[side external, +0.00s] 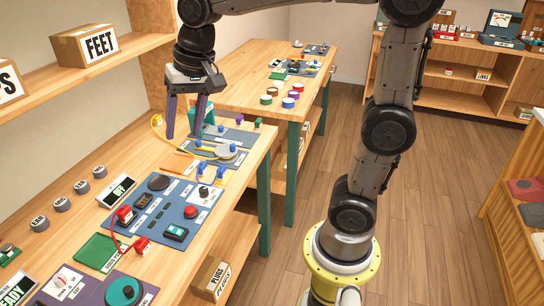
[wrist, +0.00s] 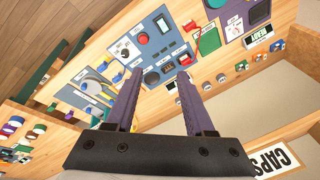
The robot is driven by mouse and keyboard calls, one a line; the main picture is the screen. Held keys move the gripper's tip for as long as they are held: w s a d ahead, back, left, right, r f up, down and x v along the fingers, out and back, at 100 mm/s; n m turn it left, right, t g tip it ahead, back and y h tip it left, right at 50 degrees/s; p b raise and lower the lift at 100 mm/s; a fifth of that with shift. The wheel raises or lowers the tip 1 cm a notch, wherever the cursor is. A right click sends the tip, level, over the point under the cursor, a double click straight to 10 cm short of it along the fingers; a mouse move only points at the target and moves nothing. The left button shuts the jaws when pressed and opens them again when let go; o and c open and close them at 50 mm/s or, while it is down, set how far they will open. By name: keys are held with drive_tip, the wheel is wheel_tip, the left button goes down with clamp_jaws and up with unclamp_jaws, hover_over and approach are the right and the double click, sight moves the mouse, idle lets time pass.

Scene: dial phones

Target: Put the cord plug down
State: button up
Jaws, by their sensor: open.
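Two red plugs joined by a red cord are in the side view: one red plug (side external: 125,215) is at the left edge of the blue-grey panel (side external: 170,212), the other red plug (side external: 142,245) near its front corner. A yellow cord (side external: 190,149) curves across the far blue mat, with a yellow end (side external: 157,120) near my gripper. I cannot tell which is the task's cord plug. My gripper (side external: 184,134) is open above the far part of the bench, its fingers pointing down. In the wrist view the space between my fingertips (wrist: 160,72) holds no plug.
The panel carries a red button (side external: 191,211), a black disc (side external: 158,182) and a display. A green pad (side external: 98,252) lies in front. Grey knobs (side external: 62,204) line the wall side. A second table (side external: 250,92) stands beyond.

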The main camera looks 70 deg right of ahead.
drive_tip(key=s+f+n+t, duration=0.1)
drive_tip(key=s+n, duration=0.3)
drive_tip(key=s, duration=0.4)
drive_tip(key=s+d+f+n+t, duration=0.1)
drive_tip(key=s+f+n, duration=0.2)
drive_tip(key=s, duration=0.6)
drive_tip(key=shift+s+d+f+n+h, duration=0.3)
drive_tip(key=shift+f+n, duration=0.1)
drive_tip(key=shift+f, duration=0.1)
